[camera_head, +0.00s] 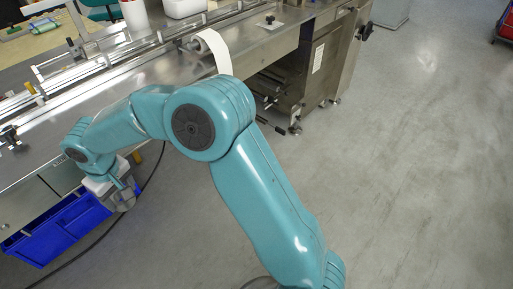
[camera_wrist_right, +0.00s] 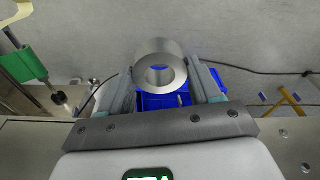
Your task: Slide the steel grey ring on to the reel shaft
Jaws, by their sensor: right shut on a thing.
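The steel grey ring (camera_wrist_right: 160,48) is a short, thick metal cylinder with a round hole, seen in the right wrist view. My right gripper (camera_wrist_right: 164,78) is shut on it, one finger on each side, and the hole faces the camera. In the head view my right gripper (camera_head: 124,196) hangs beside the near edge of the machine, over the floor by a blue crate; the ring is hard to make out there. A grey roller with a white strip sits on the machine's near side; I cannot tell whether it is the reel shaft. My left gripper is not in view.
The steel machine bed (camera_head: 236,52) runs diagonally across the head view, with rails and fittings on top. A blue crate (camera_head: 58,228) stands below its edge. A white strip (camera_head: 216,52) curves over the edge.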

